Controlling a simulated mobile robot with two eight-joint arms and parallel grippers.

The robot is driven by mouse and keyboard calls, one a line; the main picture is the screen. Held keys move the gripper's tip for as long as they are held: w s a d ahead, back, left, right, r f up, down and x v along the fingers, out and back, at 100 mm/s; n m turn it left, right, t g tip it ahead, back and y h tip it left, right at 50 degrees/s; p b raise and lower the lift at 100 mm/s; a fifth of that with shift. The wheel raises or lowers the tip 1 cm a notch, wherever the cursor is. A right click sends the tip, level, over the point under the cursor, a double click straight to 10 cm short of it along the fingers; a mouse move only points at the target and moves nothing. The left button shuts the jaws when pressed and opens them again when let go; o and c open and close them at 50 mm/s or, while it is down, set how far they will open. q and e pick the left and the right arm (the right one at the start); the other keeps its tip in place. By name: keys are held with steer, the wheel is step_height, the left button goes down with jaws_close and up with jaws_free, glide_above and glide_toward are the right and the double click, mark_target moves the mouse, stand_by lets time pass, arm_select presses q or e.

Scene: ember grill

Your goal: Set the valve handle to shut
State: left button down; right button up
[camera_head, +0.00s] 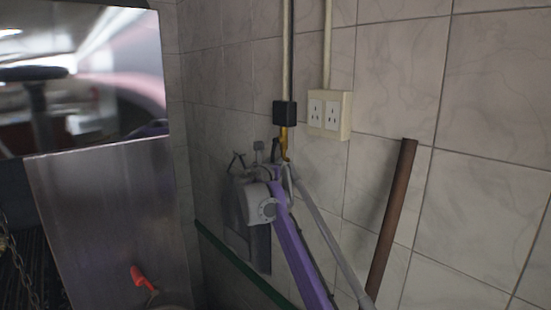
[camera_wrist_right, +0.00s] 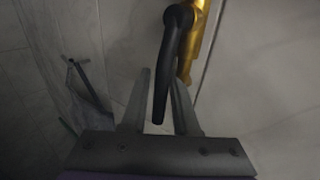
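A black valve handle (camera_wrist_right: 167,70) hangs from a gold valve pipe (camera_wrist_right: 196,40) in the right wrist view, pointing down. In the head view, the gold valve (camera_head: 284,138) is below a black box on the wall pipe; its handle is hard to make out there. My right gripper (camera_wrist_right: 161,78) has its two fingers apart, with the lower part of the handle between them. A gap shows on the handle's left; I cannot tell whether the right finger touches it. The right gripper (camera_head: 285,168) is just below the valve in the head view. My left gripper is not in view.
A black box (camera_head: 285,113) and a cream double socket (camera_head: 329,115) are on the tiled wall. A brown pole (camera_head: 392,215) leans on the right. A steel panel (camera_head: 105,220) and a red-handled object (camera_head: 141,278) are on the left. Hooks with a dark hanging item (camera_wrist_right: 88,88) are left of the gripper.

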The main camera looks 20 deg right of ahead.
steer(key=shift+w+d, duration=0.1)
steer(key=shift+w, duration=0.05)
steer(key=shift+c, duration=0.2)
jaws_close()
stand_by(1.2)
